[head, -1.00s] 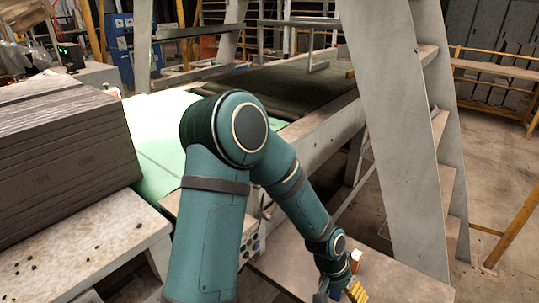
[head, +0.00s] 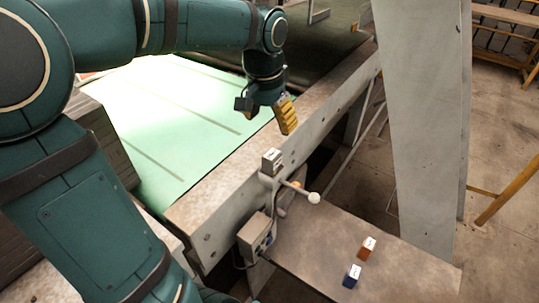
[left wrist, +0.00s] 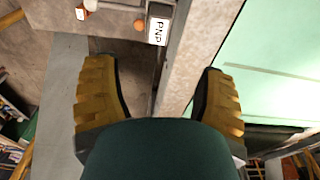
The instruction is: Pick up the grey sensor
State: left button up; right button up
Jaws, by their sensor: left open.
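The grey sensor (head: 271,161) is a small grey block with a white label, standing on the edge of the conveyor's side frame in the head view. In the left wrist view the sensor (left wrist: 158,10) is at the top, partly cut off, with its label reading PNP. My left gripper (head: 287,128) has yellow ridged fingers and hangs above and slightly right of the sensor in the head view, apart from it. In the left wrist view my left gripper (left wrist: 156,64) has its fingers wide apart with nothing between them. My right gripper does not show.
A lever with a white ball knob (head: 314,198) sticks out just below the sensor. A control box (head: 256,236) hangs on the frame. A brown-orange block (head: 367,248) and a blue block (head: 352,276) stand on the lower shelf (head: 320,250). A grey upright (head: 425,120) stands to the right.

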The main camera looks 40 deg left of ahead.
aim_at(271, 155)
pick_arm(q)
jog(key=f, duration=0.5)
jog(key=f+b, duration=0.1)
jog(key=f, duration=0.1)
jog(key=shift+w+f, duration=0.3)
jog(key=shift+f, duration=0.05)
jog(key=shift+w+d+f+b, duration=0.1)
jog(key=shift+f+b, duration=0.05)
jog(key=shift+f, duration=1.3)
jog(key=shift+d+f+b, duration=0.1)
jog(key=shift+f+b, duration=0.05)
jog(key=shift+f, duration=1.25)
grip_shut()
